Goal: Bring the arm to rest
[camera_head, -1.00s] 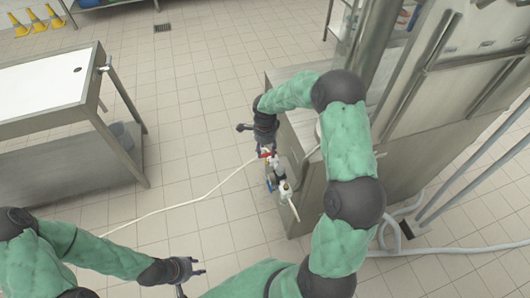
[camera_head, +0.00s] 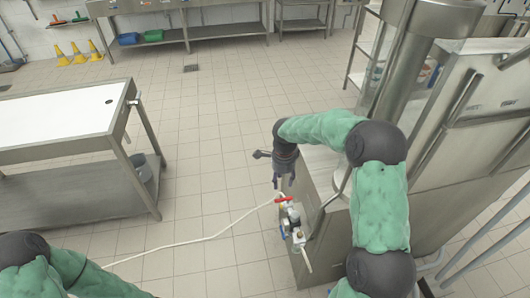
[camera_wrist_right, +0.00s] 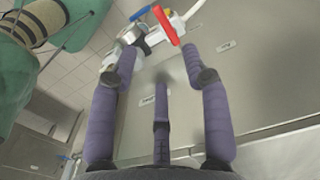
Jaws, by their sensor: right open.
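My right arm, in a green sleeve, reaches forward on the right of the head view. Its gripper (camera_head: 284,182) hangs fingers down beside the steel machine (camera_head: 330,240), just above the valve assembly with the red handle (camera_head: 284,199). In the right wrist view my right gripper's purple fingers (camera_wrist_right: 165,75) are spread apart with nothing between them. The red handle (camera_wrist_right: 165,25) and a blue handle (camera_wrist_right: 142,13) show just beyond the fingertips. I cannot tell whether a finger touches them. My left arm's sleeve (camera_head: 80,275) shows at the lower left, but its gripper is out of view.
A white-topped steel table (camera_head: 60,125) stands on the left with a grey bucket (camera_head: 145,170) on its lower shelf. A hose (camera_head: 200,240) runs across the tiled floor from the valve. Yellow cones (camera_head: 78,53) stand far back. The floor between table and machine is otherwise clear.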

